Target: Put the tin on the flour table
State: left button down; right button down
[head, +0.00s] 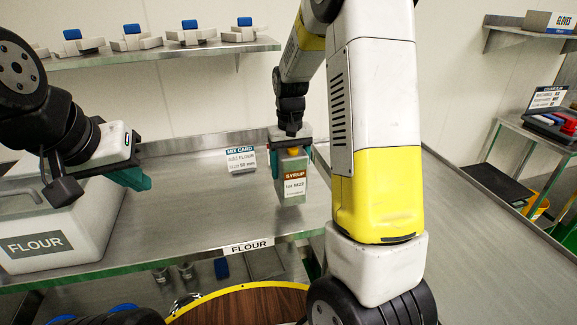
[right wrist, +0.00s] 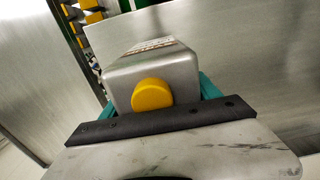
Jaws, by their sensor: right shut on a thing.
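The tin (head: 294,180) is a grey, boxy can with a brown and white SYRUP label. It stands upright over the steel flour table (head: 190,220), which has a FLOUR tag on its front edge. My right gripper (head: 292,150) is shut on the tin from above, its teal fingers on the sides. In the right wrist view the tin (right wrist: 155,68) shows a yellow cap between the fingers. I cannot tell whether its base touches the table. My left gripper (head: 100,182) looks open and empty, in front of the white FLOUR bin.
The FLOUR bin (head: 65,235) fills the table's left end. A mix card (head: 241,159) stands behind, left of the tin. A shelf (head: 150,52) with blue-knobbed parts runs along the wall. My right arm covers the area right of the tin. The table's middle is clear.

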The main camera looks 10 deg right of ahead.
jog(key=shift+w+a+f, duration=0.2)
jog(key=shift+w+f, duration=0.4)
jog(key=shift+f, duration=0.3)
jog(key=shift+w+a+f, duration=0.2)
jog(key=shift+w+f, duration=0.35)
jog(key=shift+f, duration=0.35)
jog(key=shift+f, duration=0.1)
jog(key=shift+c, duration=0.8)
grip_release()
jog(key=shift+f, duration=0.1)
notch_tip(320, 180, up, 12)
jog(key=shift+s+r, duration=0.1)
jog(key=s+a+r+t+y, duration=0.1)
jog(key=s+r+t, duration=0.2)
jog(key=s, duration=0.9)
jog(key=s+a+r+t+y, duration=0.1)
jog(key=s+r+t, duration=0.2)
jog(key=s, duration=0.9)
jog(key=shift+s+r, duration=0.15)
jog(key=shift+r, duration=1.15)
